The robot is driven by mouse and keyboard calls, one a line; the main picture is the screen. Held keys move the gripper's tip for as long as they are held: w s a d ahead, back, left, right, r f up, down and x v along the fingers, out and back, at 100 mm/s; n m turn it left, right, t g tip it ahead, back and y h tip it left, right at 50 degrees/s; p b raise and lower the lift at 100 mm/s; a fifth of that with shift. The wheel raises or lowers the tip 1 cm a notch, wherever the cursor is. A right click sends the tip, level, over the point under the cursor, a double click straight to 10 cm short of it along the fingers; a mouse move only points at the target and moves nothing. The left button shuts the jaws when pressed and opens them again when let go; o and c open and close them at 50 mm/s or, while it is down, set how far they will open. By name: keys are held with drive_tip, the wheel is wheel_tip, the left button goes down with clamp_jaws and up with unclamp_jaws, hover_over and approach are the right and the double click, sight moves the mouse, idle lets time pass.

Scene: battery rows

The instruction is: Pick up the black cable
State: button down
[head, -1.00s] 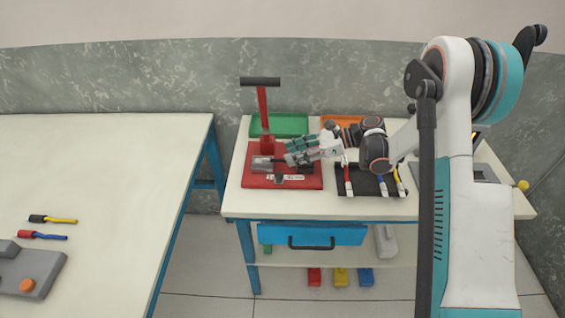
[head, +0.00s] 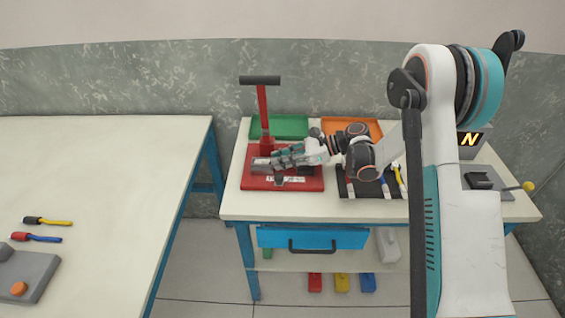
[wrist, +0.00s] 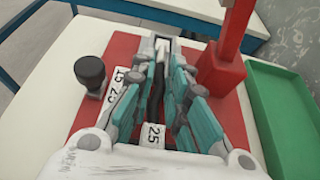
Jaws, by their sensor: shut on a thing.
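The black cable (wrist: 157,88) shows in the wrist view as a dark strip between my fingers, mostly covered by them. My gripper (wrist: 166,72) is shut on it, with teal and grey fingers. In the head view my gripper (head: 274,161) is low over the red base (head: 312,183) of a press-like tool, at its grey metal block (head: 261,165). The block also shows just past my fingertips in the wrist view (wrist: 162,44). I cannot tell whether the cable's far end sits inside the block.
The tool's red post with black handle (head: 260,81) stands behind my gripper. Green (head: 280,126) and orange (head: 365,127) trays lie at the back. A black mat (head: 352,191) with colored cables is on the right. A black knob (wrist: 90,72) rises beside my fingers.

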wheel_tip(320, 180, up, 4)
drive_tip(key=shift+r+p, duration=0.1)
drive_tip(key=shift+p, duration=1.05)
drive_tip(key=d+p, duration=0.1)
drive_tip(key=d, duration=0.5)
drive_tip(key=d+p, duration=0.1)
drive_tip(key=d, duration=0.5)
drive_tip(key=d+p, duration=0.1)
drive_tip(key=d, duration=0.5)
drive_tip(key=shift+s+f, duration=0.35)
wheel_tip(320, 180, up, 8)
drive_tip(key=w+a+m+t+h, duration=0.1)
drive_tip(key=a+m+t+h, duration=0.15)
drive_tip(key=m+t, duration=0.55)
drive_tip(key=s+d+r+m+t+h, duration=0.4)
drive_tip(key=s+r+m+h, duration=0.2)
drive_tip(key=r, duration=0.3)
drive_tip(key=shift+d+h, duration=0.25)
drive_tip(key=shift+h, duration=0.2)
drive_tip(key=shift+w, duration=0.1)
